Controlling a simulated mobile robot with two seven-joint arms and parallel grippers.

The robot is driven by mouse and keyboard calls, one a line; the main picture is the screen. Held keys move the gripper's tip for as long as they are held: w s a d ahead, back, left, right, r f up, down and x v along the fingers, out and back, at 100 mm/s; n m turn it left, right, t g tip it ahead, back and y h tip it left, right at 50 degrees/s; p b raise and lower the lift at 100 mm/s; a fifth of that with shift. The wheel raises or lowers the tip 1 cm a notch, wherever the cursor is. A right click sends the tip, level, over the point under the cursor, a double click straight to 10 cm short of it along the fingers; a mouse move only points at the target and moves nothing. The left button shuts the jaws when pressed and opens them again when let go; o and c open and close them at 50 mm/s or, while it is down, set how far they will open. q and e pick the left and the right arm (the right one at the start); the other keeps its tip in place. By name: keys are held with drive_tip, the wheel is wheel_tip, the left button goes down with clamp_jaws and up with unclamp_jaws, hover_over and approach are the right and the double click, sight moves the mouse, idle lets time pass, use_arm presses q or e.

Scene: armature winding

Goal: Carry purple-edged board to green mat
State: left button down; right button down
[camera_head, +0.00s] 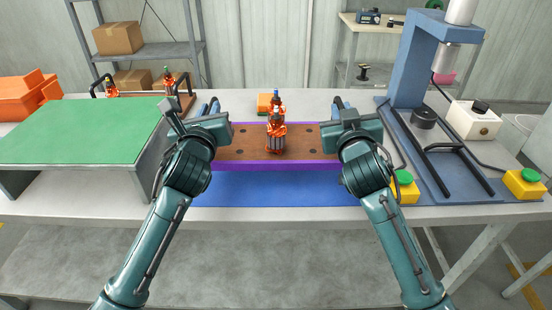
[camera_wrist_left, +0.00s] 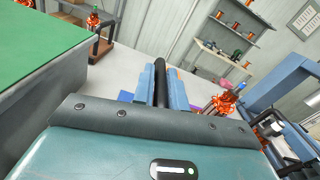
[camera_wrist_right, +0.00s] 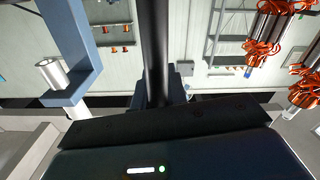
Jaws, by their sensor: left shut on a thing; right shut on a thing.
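The purple-edged board (camera_head: 240,143) has a brown top with dark holes and carries upright armatures (camera_head: 277,141) with orange windings, one behind the other. It is level in front of me, over the blue mat (camera_head: 275,189); I cannot tell how high. My left gripper (camera_head: 209,107) is at its left end, shut on a black handle bar (camera_wrist_left: 162,84). My right gripper (camera_head: 340,104) is at its right end, shut on another black bar (camera_wrist_right: 155,45). The green mat (camera_head: 85,130) lies bare on a raised stand left of the board. My grippers hide the board's ends.
A press (camera_head: 408,70) with black rails and a yellow box with a green button (camera_head: 524,183) stand at right. Another board with armatures (camera_head: 170,88) is behind the green mat. An orange block (camera_head: 264,104) lies behind the board. Orange bins (camera_head: 28,92) are far left.

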use_arm(q)
drive_tip(key=shift+r, duration=0.25)
use_arm(e)
drive_tip(key=shift+r, duration=0.1)
